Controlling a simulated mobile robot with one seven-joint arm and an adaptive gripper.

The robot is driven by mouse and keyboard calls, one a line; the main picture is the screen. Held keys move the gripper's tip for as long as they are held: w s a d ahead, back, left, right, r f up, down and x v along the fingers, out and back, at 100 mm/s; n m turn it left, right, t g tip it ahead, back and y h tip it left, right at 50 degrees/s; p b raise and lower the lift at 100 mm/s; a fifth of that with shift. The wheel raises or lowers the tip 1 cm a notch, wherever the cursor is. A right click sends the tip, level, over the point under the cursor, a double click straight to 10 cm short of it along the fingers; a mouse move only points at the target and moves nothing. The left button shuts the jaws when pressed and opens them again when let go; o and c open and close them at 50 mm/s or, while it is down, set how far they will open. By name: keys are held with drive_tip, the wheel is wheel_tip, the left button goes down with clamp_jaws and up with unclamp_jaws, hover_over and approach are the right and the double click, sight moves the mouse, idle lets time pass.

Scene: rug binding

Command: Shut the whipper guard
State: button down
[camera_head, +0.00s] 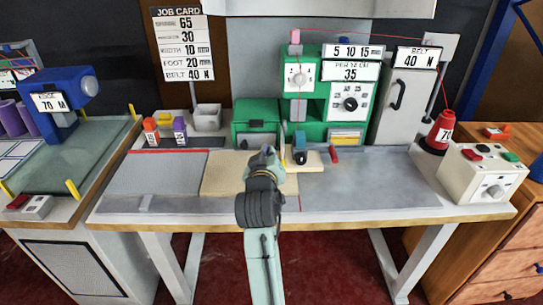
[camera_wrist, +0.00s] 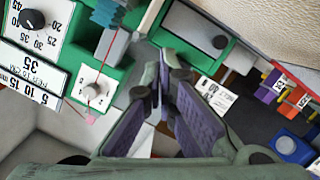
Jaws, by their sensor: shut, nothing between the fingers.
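The green machine (camera_head: 312,118) stands at the back middle of the bench, with a dial box (camera_head: 299,76) and needle area at its front. I cannot tell for sure which part is the whipper guard. My gripper (camera_head: 268,152) is shut and empty, in front of the machine and apart from the housing as far as I can see. Its fingers (camera_wrist: 166,80) fill the middle of the wrist view.
A red cone (camera_head: 440,132) and a white control box (camera_head: 483,173) stand at right. A tan mat (camera_head: 225,177) lies under my arm. The grey bench top (camera_head: 370,185) is clear to the right.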

drive_tip(key=s+p, duration=0.2)
drive_tip(key=s, duration=0.5)
drive_tip(key=shift+s+a+r+p, duration=0.25)
drive_tip(key=shift+a+r+p, duration=0.1)
drive_tip(key=shift+r, duration=0.1)
